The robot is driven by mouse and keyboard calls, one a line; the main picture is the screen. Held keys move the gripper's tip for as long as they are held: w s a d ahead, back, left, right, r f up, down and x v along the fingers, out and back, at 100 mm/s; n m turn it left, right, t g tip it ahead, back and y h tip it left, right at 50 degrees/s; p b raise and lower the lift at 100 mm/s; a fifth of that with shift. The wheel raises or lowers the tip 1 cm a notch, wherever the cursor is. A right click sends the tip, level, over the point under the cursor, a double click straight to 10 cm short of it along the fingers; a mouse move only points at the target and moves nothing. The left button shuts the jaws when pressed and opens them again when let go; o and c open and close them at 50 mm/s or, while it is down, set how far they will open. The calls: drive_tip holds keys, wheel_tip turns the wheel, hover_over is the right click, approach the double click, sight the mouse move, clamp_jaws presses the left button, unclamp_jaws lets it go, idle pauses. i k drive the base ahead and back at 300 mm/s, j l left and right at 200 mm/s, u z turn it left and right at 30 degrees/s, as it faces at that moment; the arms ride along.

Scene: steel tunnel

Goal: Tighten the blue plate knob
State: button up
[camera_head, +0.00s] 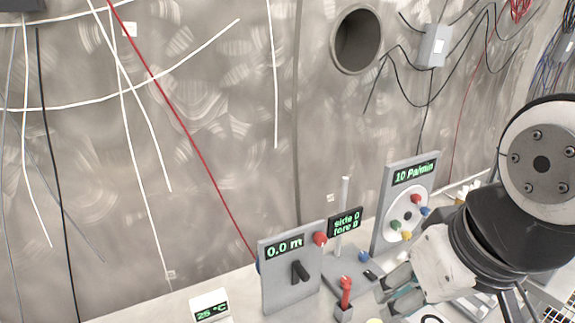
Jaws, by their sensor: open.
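The grey upright plate (388,205) reading "10 Pa/min" carries a round white disc with small coloured knobs around a central hole. The blue plate knob (425,211) is on the right side of the disc, just below the red knob (416,199). Green (395,226) and yellow (406,236) knobs sit lower on it. My gripper (392,294) is open at the lower right, in front of and below the plate. Its fingers point left, apart from the blue knob.
A panel (289,252) reading "0.0 m" with a black lever stands left. Between it and the plate is a "side 0 fore 0" display (345,222). A red-handled part (345,294) stands near my fingers. A temperature display (210,305) sits left. The metal wall rises behind.

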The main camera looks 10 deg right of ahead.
sight(425, 211)
drive_tip(key=z, duration=0.75)
